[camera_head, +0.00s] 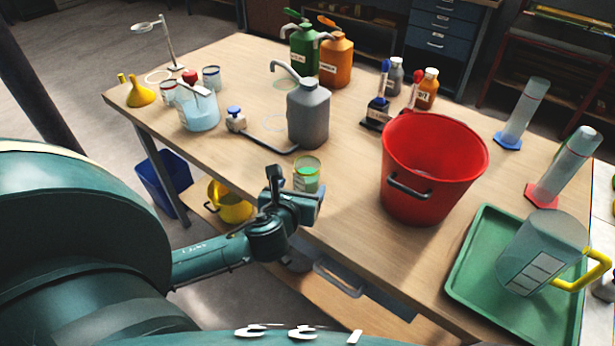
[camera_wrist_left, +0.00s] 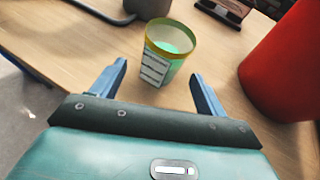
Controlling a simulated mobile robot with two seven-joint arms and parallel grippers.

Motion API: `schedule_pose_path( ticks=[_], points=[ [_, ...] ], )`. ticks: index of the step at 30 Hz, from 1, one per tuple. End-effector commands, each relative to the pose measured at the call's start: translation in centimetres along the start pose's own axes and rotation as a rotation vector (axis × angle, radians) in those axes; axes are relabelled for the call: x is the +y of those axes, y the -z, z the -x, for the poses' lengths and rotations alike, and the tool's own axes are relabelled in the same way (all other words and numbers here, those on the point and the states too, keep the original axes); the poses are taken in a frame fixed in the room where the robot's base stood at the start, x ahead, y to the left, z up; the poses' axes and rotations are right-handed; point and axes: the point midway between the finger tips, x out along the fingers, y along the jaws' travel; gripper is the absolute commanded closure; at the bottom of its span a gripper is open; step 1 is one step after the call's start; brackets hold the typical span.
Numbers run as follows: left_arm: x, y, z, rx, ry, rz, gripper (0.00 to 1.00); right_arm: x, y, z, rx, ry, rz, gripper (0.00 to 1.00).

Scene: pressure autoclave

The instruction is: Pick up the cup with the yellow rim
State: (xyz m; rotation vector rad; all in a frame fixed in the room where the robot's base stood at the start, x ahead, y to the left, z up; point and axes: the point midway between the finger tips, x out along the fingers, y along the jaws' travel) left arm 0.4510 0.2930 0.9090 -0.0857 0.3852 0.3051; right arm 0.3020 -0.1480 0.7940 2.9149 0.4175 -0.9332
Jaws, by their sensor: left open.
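The cup with the yellow rim (camera_head: 306,175) stands upright near the front edge of the wooden table. It is clear with a white marked panel and holds something green. It also shows in the left wrist view (camera_wrist_left: 163,58), upright, just beyond the fingertips. My left gripper (camera_head: 292,190) is at the table's front edge, just in front of the cup. In the left wrist view its two blue fingers (camera_wrist_left: 160,82) are spread with nothing between them, and the cup is ahead of the gap. My right gripper is not in view.
A red bucket (camera_head: 430,165) stands to the right of the cup. A grey pump bottle (camera_head: 308,115) stands behind it, with a dark bent rod (camera_head: 268,146) at its left. A green tray (camera_head: 478,285) with a yellow-handled jug (camera_head: 540,252) lies farther right.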

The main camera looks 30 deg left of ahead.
Motion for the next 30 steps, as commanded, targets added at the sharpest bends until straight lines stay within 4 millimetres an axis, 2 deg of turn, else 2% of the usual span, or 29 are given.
schedule_pose_path(
  ticks=[6, 9, 17, 30],
  points=[
    [-0.3, 0.0, -3.3, -0.001, -0.002, 0.001, 0.26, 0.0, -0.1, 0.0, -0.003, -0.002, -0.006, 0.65],
    [-0.3, 0.0, -4.3, 0.001, -0.001, 0.001, 0.26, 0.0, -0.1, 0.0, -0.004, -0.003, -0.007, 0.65],
    [-0.3, 0.0, -4.7, 0.001, 0.001, 0.000, 0.26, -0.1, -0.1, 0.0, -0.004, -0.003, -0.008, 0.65],
    [-0.3, 0.0, -4.7, 0.001, 0.001, 0.000, 0.60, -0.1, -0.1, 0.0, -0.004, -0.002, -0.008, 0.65]
  ],
)
